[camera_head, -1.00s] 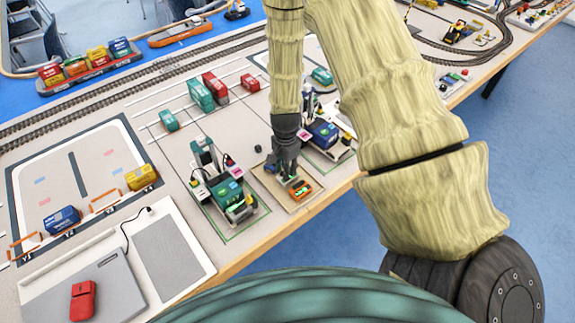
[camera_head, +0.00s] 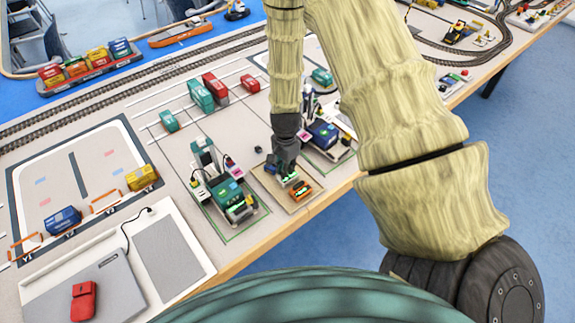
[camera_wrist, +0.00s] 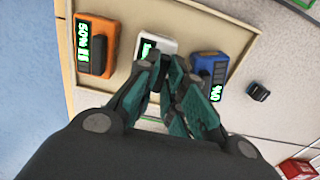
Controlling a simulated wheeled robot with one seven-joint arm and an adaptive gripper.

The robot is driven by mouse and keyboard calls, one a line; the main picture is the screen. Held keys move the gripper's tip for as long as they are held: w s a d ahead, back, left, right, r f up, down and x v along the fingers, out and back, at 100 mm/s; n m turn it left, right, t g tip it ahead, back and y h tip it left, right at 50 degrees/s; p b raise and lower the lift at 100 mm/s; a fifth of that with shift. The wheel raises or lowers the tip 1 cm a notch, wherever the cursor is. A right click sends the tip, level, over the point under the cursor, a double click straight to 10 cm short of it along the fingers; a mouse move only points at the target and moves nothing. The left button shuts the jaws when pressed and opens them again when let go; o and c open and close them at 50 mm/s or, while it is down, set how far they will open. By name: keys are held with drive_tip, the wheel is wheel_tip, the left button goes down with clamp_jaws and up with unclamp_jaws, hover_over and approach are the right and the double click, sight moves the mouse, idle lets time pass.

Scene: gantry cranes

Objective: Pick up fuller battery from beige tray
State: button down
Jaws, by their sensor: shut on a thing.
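The beige tray (camera_head: 289,205) lies near the table's front edge; its rim also shows in the wrist view (camera_wrist: 185,13). My gripper (camera_wrist: 168,70) is shut on the white battery (camera_wrist: 152,42), which sits between the other two batteries. Its green display is mostly hidden by my fingers; only a leading "1" shows. The orange battery (camera_wrist: 97,42) reads 50% and lies left of my gripper. The blue battery (camera_wrist: 209,66) appears to read 0% and lies close to my right finger. In the head view my gripper (camera_head: 287,170) is over the tray. I cannot tell whether the white battery is off the tray.
A green crane model (camera_head: 227,193) stands left of the tray and a blue one (camera_head: 324,133) to the right and behind. A small black cube (camera_head: 258,149) lies behind the tray. A red mouse-like object (camera_head: 84,300) lies at front left.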

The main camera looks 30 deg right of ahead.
drive_tip(key=shift+r+p, duration=2.3)
drive_tip(key=shift+r, duration=1.05)
drive_tip(key=shift+f, duration=0.1)
